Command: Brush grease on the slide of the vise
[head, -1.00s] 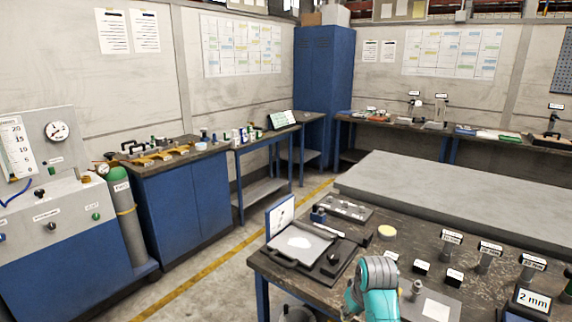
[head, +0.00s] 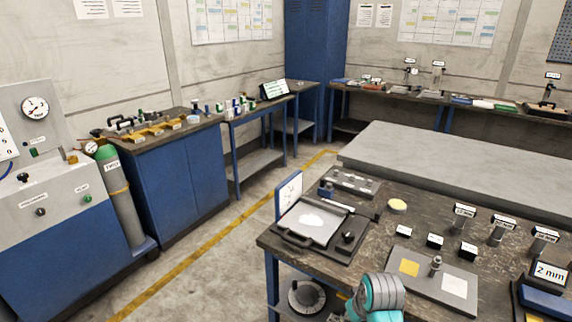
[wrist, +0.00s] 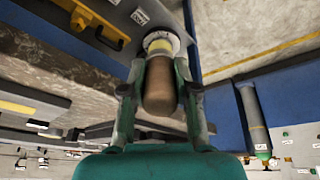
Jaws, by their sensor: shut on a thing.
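In the wrist view my gripper (wrist: 158,92) is shut on a brown, rounded handle (wrist: 160,78) with a pale yellow band and a whitish round end beyond it. It may be the brush, but I cannot make out bristles. Nothing in the frames is clear enough to name as the vise or its slide. In the head view only a teal link of my arm shows at the bottom; my gripper is out of that picture.
A blue cabinet (head: 175,175) bears yellow parts. A green-topped gas cylinder (head: 120,200) stands left. The floor between is clear.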

